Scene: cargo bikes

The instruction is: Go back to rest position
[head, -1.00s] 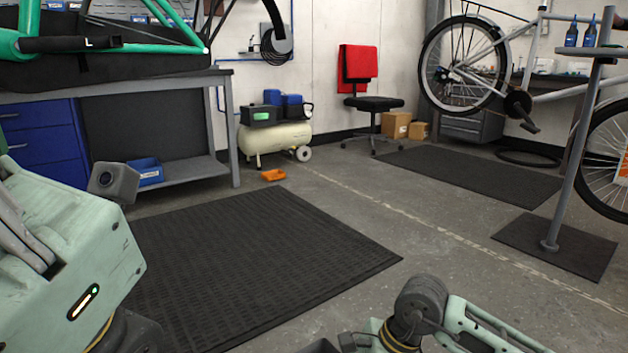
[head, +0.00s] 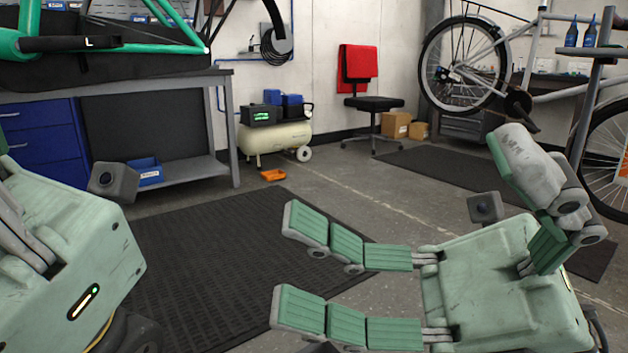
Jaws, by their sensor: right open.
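My right gripper (head: 385,255) is raised at the lower right of the head view. Its green-padded fingers are spread apart, two pointing left and one up at the right. Nothing is between them. The floor mat and concrete show behind it. My left gripper's pale green body (head: 65,265) fills the lower left edge. Its fingers are outside the picture, so I cannot tell whether it is open or shut.
A workbench (head: 232,130) with a green bike frame (head: 150,48) stands at the left. A black mat (head: 200,260) lies on the floor. An orange item (head: 273,175), a compressor (head: 275,138), a chair (head: 373,104) and a hanging bicycle (head: 465,65) are farther back.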

